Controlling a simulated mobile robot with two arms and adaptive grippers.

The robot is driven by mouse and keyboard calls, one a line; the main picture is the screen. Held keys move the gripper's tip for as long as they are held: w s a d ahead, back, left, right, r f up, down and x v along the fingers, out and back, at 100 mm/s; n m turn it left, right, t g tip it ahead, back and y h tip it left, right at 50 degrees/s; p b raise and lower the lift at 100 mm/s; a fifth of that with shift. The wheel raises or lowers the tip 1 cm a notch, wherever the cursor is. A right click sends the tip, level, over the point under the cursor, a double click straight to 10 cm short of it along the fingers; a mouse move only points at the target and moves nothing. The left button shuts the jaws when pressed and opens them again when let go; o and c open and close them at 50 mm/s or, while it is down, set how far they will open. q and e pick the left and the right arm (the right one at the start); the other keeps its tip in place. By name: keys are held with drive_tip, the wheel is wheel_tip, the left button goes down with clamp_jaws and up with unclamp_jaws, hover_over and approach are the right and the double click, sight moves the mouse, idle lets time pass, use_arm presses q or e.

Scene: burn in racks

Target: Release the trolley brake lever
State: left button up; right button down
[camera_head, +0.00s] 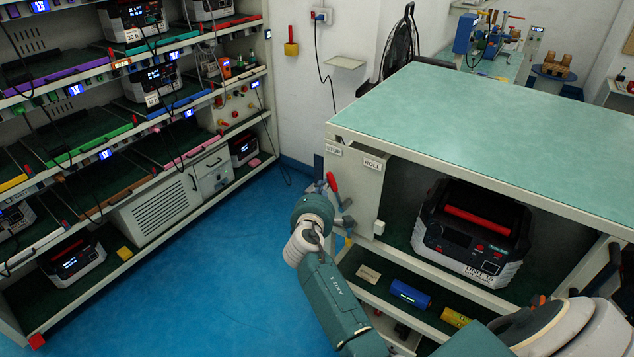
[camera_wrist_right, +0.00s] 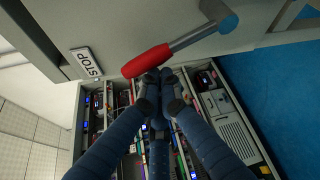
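The trolley (camera_head: 480,130) has a green top and pale sides, with a STOP label (camera_head: 333,149) and a ROLL label (camera_head: 373,163) on its end. The brake lever (camera_head: 331,181) shows its red grip below the STOP label. In the right wrist view the lever's red grip (camera_wrist_right: 147,61) points toward the STOP plate (camera_wrist_right: 86,62), on a grey metal shaft. My right gripper (camera_head: 340,205) is at the lever. In the wrist view its fingertips (camera_wrist_right: 161,80) are drawn together right beside the grip; I cannot tell whether they touch it. My left gripper is not in view.
A unit marked UNIT 15 (camera_head: 472,235) sits inside the trolley, above a shelf with a blue item (camera_head: 410,295) and a yellow item (camera_head: 455,317). Racks with several units stand at the left. The blue floor (camera_head: 235,285) between is clear.

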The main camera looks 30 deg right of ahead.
drive_tip(key=shift+f, duration=0.1)
idle(0.3)
drive_tip(key=s+d+r+m+t+h+b, duration=0.1)
drive_tip(key=s+m+b, duration=0.6)
drive_tip(key=b, duration=1.2)
drive_tip(key=shift+d+r+m+t+h, duration=0.3)
drive_tip(key=shift+d+m+t+h, duration=0.2)
drive_tip(key=shift+d+t+h, duration=0.4)
drive_tip(key=shift+s+d, duration=0.1)
drive_tip(key=shift+d, duration=0.05)
drive_tip(key=shift+r, duration=0.1)
